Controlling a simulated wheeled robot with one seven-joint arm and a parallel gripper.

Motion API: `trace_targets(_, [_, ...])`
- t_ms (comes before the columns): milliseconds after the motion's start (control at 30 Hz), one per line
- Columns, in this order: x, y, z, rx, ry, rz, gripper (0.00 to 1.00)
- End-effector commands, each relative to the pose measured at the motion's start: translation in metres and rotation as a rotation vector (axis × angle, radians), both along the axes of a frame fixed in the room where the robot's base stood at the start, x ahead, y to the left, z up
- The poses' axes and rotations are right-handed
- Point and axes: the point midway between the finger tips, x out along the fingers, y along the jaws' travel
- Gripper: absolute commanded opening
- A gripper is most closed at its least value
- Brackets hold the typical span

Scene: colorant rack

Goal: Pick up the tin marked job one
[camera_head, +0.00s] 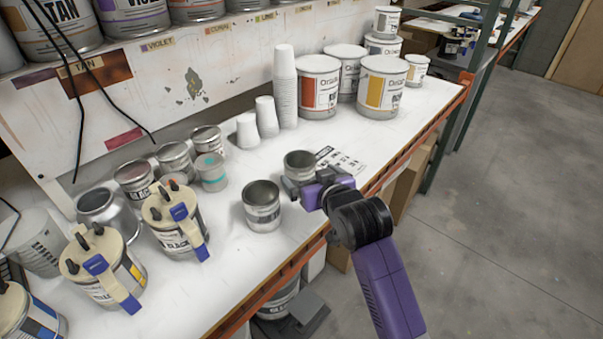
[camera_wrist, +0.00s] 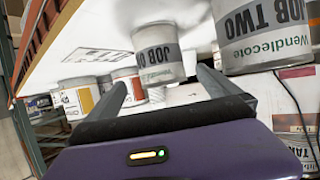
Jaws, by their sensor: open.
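The tin marked job one (camera_wrist: 158,60) shows in the wrist view between and beyond the tips of my gripper (camera_wrist: 160,82). My gripper is open and empty. In the head view, my gripper (camera_head: 308,184) is low at the near side of this open grey tin (camera_head: 299,161), partly covering it. I cannot tell whether a finger touches it. A second tin marked job two (camera_wrist: 262,40) is to its right in the wrist view. In the head view that open, empty-looking tin (camera_head: 262,208) stands left of my gripper.
A printed sheet (camera_head: 343,162) lies behind the gripper on the white bench (camera_head: 225,255). Paper cup stacks (camera_head: 286,90) and large labelled cans (camera_head: 383,88) stand farther back. Lidded dispenser cans (camera_head: 175,222) and small tins stand left. The orange bench edge (camera_head: 300,258) is close.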

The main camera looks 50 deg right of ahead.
Motion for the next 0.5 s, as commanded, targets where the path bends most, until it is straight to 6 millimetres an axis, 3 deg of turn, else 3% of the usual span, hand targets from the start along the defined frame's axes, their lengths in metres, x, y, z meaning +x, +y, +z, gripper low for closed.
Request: trace_targets(500, [0.052,-0.024,-0.018,-0.001,-0.001,-0.001,1.0])
